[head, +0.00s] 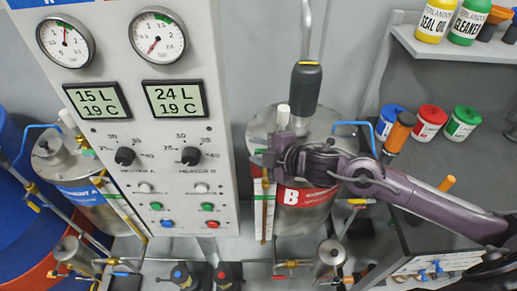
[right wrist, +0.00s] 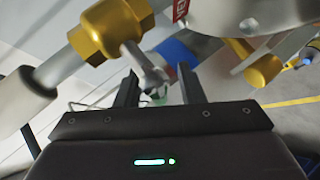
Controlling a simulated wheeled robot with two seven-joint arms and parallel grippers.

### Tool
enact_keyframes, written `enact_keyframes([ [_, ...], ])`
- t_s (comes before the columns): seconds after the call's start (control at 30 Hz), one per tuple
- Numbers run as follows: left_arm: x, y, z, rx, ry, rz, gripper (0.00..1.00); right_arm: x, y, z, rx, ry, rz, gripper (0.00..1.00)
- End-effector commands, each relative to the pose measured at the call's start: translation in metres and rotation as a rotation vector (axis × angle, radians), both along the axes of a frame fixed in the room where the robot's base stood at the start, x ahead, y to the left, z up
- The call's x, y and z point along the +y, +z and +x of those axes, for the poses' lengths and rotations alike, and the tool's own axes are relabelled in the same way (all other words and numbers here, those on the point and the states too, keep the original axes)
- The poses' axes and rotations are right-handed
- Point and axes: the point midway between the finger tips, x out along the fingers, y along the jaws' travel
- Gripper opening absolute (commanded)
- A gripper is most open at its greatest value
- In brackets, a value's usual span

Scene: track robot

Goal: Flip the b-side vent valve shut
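Tank B (head: 300,205), a steel drum with a red band marked B, stands right of the control panel. My right arm crosses in front of it, with the right gripper (head: 268,160) at the tank's upper left. In the right wrist view the gripper's two fingers (right wrist: 155,90) stand apart. A grey fitting (right wrist: 150,68) shows beyond and between them; I cannot tell whether they touch it. A brass hex fitting (right wrist: 110,30) is close at upper left. I cannot tell for certain which part is the b-side vent valve, or its handle position. My left gripper is out of view.
The control panel (head: 225,140) with gauges and knobs stands just left of the gripper. A pipe with a dark sleeve (head: 306,88) rises above tank B. Brass valves and piping (head: 292,264) lie below. A bench with coloured cans (head: 430,120) is at right.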

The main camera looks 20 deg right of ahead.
Motion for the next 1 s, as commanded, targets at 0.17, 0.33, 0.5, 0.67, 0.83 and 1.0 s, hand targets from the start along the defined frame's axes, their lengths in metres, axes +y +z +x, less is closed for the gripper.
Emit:
enact_keyframes([
  [0.17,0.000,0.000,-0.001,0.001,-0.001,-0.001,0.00,-0.001,0.000,-0.001,0.000,0.000,0.000,0.35],
  [0.33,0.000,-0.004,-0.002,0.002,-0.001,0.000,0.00,-0.007,0.003,-0.009,0.000,-0.002,-0.002,0.35],
  [0.5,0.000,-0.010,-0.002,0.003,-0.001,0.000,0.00,-0.019,0.012,-0.029,0.002,-0.001,-0.008,0.35],
  [0.67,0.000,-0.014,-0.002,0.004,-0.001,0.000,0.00,-0.029,0.021,-0.045,0.002,0.000,-0.009,0.35],
  [0.83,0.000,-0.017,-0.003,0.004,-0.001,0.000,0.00,-0.035,0.027,-0.054,0.001,-0.004,-0.005,0.35],
  [1.0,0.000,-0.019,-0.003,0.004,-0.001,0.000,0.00,-0.037,0.031,-0.059,0.001,-0.001,-0.002,0.35],
])
